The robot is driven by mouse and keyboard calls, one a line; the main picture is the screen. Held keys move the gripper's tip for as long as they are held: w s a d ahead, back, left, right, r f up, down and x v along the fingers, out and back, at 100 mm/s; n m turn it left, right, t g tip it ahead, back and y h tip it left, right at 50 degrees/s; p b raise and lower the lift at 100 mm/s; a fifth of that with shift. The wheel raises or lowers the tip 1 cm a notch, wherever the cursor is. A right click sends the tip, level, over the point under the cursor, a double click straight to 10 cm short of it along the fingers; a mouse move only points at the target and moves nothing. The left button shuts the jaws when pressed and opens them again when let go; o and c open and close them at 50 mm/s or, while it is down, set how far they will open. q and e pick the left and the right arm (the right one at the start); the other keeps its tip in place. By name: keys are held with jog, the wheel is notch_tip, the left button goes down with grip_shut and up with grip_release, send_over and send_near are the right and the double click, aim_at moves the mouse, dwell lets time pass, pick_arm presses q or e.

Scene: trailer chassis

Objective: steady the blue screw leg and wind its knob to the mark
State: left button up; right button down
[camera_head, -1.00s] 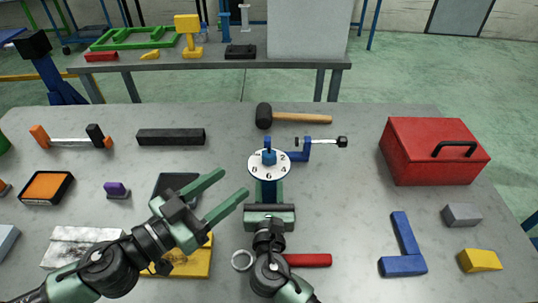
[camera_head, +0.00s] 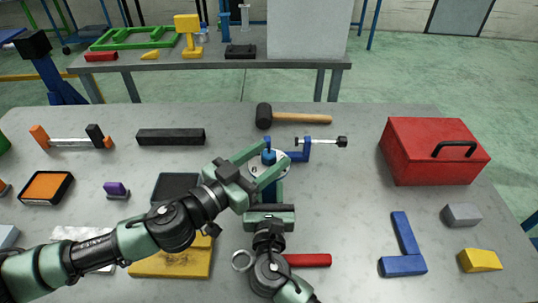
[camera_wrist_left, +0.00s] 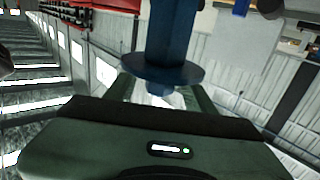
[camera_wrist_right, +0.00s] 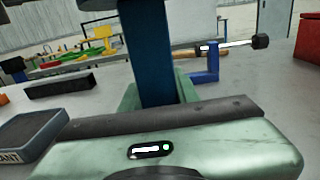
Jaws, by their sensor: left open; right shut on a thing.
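The blue screw leg (camera_head: 270,192) stands upright at the middle of the table. Its white numbered dial (camera_head: 256,169) is mostly hidden by my left gripper; the blue knob (camera_head: 268,157) sits on top. My right gripper (camera_wrist_right: 155,98) is shut on the leg's post below the dial. My left gripper (camera_head: 274,160) is open, its fingers on either side of the knob. In the left wrist view, the disc (camera_wrist_left: 160,75) and the blue post (camera_wrist_left: 172,30) appear upside down, with the knob between the fingers. I cannot tell whether the fingers touch it, nor read the mark.
A blue clamp (camera_head: 304,153) lies close behind the leg, with a mallet (camera_head: 300,118) farther back. A red toolbox (camera_head: 430,155) stands at the right. A red-handled tool (camera_head: 308,260) and a metal ring (camera_head: 242,261) lie near my right arm.

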pick_arm(q)
jog(key=shift+w+d, duration=0.2)
grip_shut()
jog(key=shift+f+g, duration=0.1)
jog(key=shift+g, duration=0.2)
